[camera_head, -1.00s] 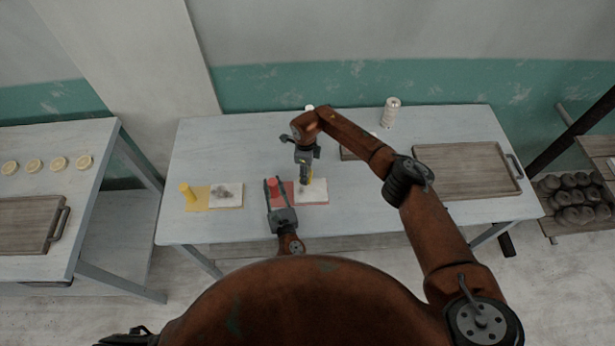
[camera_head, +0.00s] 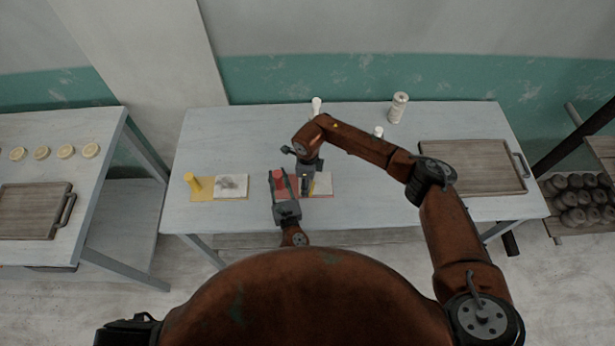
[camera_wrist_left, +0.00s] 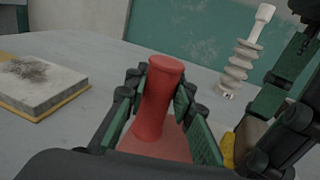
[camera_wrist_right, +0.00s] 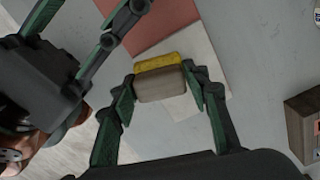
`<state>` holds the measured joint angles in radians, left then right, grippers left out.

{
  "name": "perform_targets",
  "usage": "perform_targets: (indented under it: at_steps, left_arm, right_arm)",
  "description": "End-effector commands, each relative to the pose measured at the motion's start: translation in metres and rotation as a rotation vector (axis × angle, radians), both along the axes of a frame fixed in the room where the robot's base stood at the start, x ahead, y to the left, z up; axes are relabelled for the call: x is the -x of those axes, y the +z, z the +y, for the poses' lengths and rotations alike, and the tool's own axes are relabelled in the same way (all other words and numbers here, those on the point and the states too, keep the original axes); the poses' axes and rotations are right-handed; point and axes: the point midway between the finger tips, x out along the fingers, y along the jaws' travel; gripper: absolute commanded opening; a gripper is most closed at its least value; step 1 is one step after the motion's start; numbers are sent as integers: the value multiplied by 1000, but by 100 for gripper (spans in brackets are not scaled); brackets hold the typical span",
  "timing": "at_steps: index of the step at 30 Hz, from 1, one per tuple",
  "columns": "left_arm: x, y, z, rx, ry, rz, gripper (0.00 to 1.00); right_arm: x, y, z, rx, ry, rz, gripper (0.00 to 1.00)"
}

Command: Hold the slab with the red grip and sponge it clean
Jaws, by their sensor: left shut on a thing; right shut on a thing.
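A red grip (camera_head: 277,174) stands upright on a red board (camera_wrist_right: 155,22). My left gripper (camera_head: 283,184) is shut around the red grip, which fills the left wrist view (camera_wrist_left: 160,100). A pale slab (camera_head: 323,183) lies on the red board, right of the grip. My right gripper (camera_head: 306,186) is over the slab's left part, close beside my left gripper. It is shut on a sponge with a yellow face (camera_wrist_right: 160,63) and brown back (camera_wrist_right: 162,85). The sponge is over or on the slab; contact is hard to judge. The slab beneath it is hidden, and its visible part looks pale.
To the left, a second slab (camera_head: 231,186) with a dark smudge lies on a yellow board with a yellow grip (camera_head: 193,182). A ribbed white object (camera_head: 398,107) stands at the back. A wooden tray (camera_head: 470,168) lies at right. The table's back left is clear.

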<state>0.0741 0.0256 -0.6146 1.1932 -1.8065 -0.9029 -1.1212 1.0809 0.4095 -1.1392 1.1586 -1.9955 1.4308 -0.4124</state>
Motion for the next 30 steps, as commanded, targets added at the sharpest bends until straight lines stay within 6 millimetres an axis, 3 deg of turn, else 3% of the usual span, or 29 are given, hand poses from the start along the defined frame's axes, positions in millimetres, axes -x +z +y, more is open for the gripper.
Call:
perform_targets:
  at_steps: [8, 12, 30]
  left_arm:
    - [0, 0, 0, 0, 0, 0, 0]
    - [0, 0, 0, 0, 0, 0, 0]
    - [0, 0, 0, 0, 1, 0, 0]
  right_arm:
    - [26, -1, -1, 1, 1, 1, 20]
    - [23, 23, -1, 1, 2, -3, 20]
    - [23, 74, -1, 1, 0, -2, 20]
